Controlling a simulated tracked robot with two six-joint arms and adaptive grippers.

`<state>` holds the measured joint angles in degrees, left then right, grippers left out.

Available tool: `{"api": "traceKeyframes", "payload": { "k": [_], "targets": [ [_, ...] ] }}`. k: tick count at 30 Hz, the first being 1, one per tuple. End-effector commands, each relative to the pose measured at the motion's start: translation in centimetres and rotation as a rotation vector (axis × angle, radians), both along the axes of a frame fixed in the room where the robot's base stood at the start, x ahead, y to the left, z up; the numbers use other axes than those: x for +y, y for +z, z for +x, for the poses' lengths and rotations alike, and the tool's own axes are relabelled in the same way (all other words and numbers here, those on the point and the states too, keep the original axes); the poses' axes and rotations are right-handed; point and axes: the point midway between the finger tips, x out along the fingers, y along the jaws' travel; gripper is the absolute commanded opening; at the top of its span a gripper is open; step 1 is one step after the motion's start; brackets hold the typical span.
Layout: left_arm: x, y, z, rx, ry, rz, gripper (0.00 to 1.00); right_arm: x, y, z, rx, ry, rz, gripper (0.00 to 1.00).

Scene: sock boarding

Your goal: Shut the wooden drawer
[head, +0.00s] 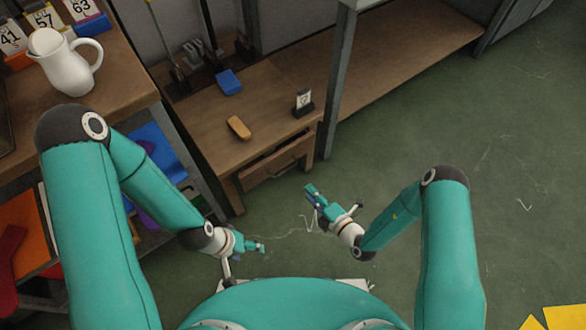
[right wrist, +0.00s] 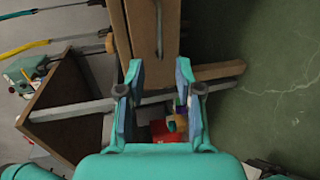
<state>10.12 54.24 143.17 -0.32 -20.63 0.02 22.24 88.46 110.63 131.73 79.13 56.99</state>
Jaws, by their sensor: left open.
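The wooden drawer (head: 272,164) is in the front of a small wooden table (head: 205,126). Its front seems to stand out a little from under the tabletop, with a dark handle on it; how far out is hard to tell. In the right wrist view the drawer front (right wrist: 145,28) shows beyond the fingertips. My right gripper (head: 313,194) is in front of the drawer, apart from it; its fingers are spread and empty in the right wrist view (right wrist: 160,78). My left gripper (head: 258,246) is open and low, nearer me than the table's left front leg.
An orange-brown block (head: 238,128), a blue block (head: 229,82) and a small number stand (head: 303,102) rest on the tabletop. A white pitcher (head: 66,66) stands on a bench at left. A grey post (head: 336,90) rises by the table's right side.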

Motion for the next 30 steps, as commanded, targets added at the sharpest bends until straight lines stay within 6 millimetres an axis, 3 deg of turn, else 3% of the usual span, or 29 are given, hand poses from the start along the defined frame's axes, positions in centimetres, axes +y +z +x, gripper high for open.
{"api": "traceKeyframes", "payload": {
  "k": [12,18,30],
  "targets": [
    [0.0,-2.6,0.0,0.000,0.000,0.000,0.65,5.3,-2.1,7.1,-0.004,0.006,-0.002,0.35],
    [0.0,-3.5,0.0,0.000,0.000,0.000,0.65,7.1,-2.8,9.6,-0.003,0.005,-0.003,0.35],
    [0.0,-3.8,0.0,0.000,0.000,0.000,0.65,8.0,-2.9,10.9,0.000,0.001,-0.002,0.35]
  ]
}}
